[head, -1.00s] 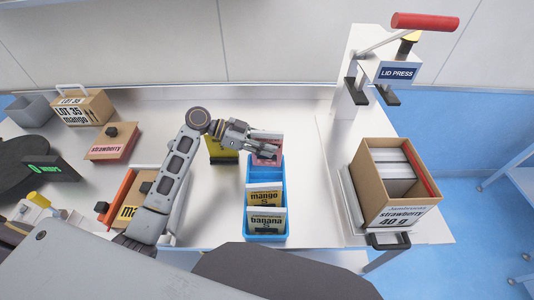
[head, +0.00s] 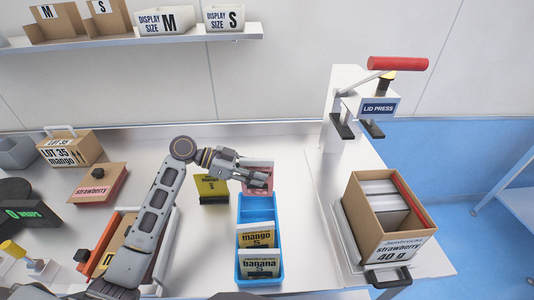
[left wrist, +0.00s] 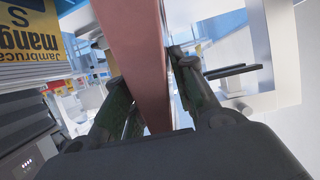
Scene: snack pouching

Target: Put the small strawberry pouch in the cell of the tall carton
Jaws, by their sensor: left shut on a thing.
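The small pink strawberry pouch (head: 260,181) is held upright by my left gripper (head: 258,172) at the back end of the blue rack (head: 240,235). In the left wrist view the pouch (left wrist: 145,60) stands as a pink slab between the two fingers (left wrist: 150,105), which are shut on it. Its label is not readable. The brown carton (head: 370,220) labelled strawberry 40 g stands at the right, open at the top, with pale dividers and a red strip inside. My right gripper is not in view.
Mango (head: 256,236) and banana (head: 259,265) pouches stand in the rack's front. The lid press (head: 375,105) stands behind the carton. Bare table lies between rack and carton.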

